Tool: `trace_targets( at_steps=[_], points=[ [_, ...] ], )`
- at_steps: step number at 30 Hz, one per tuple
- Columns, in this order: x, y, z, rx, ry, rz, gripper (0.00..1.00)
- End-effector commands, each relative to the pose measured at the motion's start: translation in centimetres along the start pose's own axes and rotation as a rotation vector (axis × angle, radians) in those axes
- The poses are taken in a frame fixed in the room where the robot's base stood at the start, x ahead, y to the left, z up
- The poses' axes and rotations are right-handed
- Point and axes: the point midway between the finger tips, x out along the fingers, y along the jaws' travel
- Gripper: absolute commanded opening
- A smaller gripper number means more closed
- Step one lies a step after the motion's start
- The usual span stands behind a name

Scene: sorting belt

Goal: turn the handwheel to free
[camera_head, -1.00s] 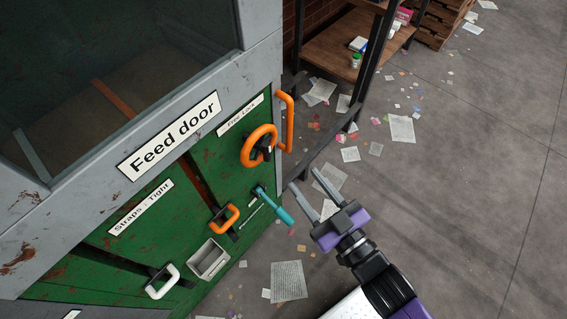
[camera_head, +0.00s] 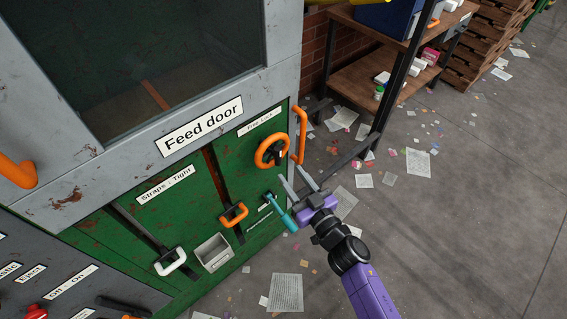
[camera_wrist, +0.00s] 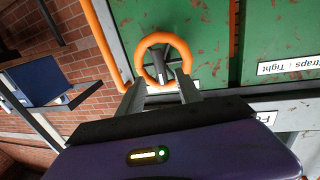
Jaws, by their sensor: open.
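The orange handwheel (camera_head: 261,154) with a dark hub sits on the green machine panel, under the white label "Free - Lock" (camera_head: 262,120). It also shows in the wrist view (camera_wrist: 149,62), straight beyond my fingers. My gripper (camera_head: 297,182) is open and empty, in front of the panel and just below and right of the handwheel in the head view. In the wrist view my two fingers (camera_wrist: 161,88) point at the wheel's lower part, overlapping it in the picture. I cannot tell whether they touch it. The wheel's pointer position is too small to read.
An orange vertical handle (camera_head: 300,135) stands right beside the wheel. A teal lever (camera_head: 280,211) and an orange slider handle (camera_head: 234,214) are below it. A shelf (camera_head: 375,75) stands behind at right. The floor at right is open, with scattered papers.

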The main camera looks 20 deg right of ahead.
Motion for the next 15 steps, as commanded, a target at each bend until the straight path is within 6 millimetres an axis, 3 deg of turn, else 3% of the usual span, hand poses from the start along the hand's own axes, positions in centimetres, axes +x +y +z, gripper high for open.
trace_targets(
  at_steps=[9, 15],
  points=[
    [4.9, 0.0, 0.0, -0.002, 0.002, 0.0, 0.42],
    [6.2, 0.1, 0.0, -0.002, 0.0, 0.002, 0.42]
  ],
)
